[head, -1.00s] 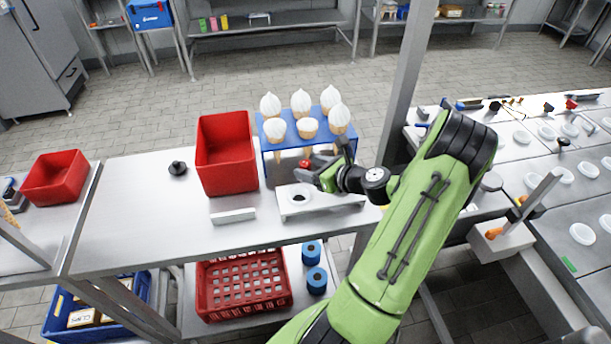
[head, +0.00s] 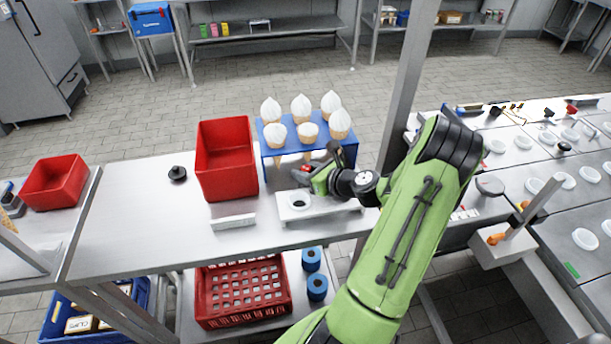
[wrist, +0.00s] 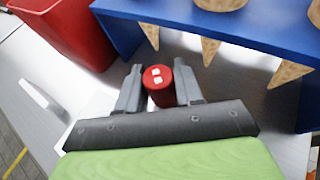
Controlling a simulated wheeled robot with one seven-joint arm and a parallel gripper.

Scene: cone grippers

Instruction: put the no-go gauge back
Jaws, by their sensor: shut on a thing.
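The red gauge, which I take to be the no-go gauge, has a round red top with two small white marks and sits between my fingers in the wrist view (wrist: 158,86). My gripper (head: 306,176) is shut on it; in the head view only a bit of red shows. The gauge's lower end is hidden. A low pale block (head: 318,211) with a dark round hole stands on the table just in front of and below my gripper. I cannot tell whether the gauge touches anything beneath it.
A blue rack (head: 273,160) holding several filled cones stands just behind my gripper; cone tips hang below its top. A tall red bin (head: 226,170) stands left of it. A black knobbed object (head: 177,173) and a small white plate (head: 233,222) lie on the table. The table's left part is clear.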

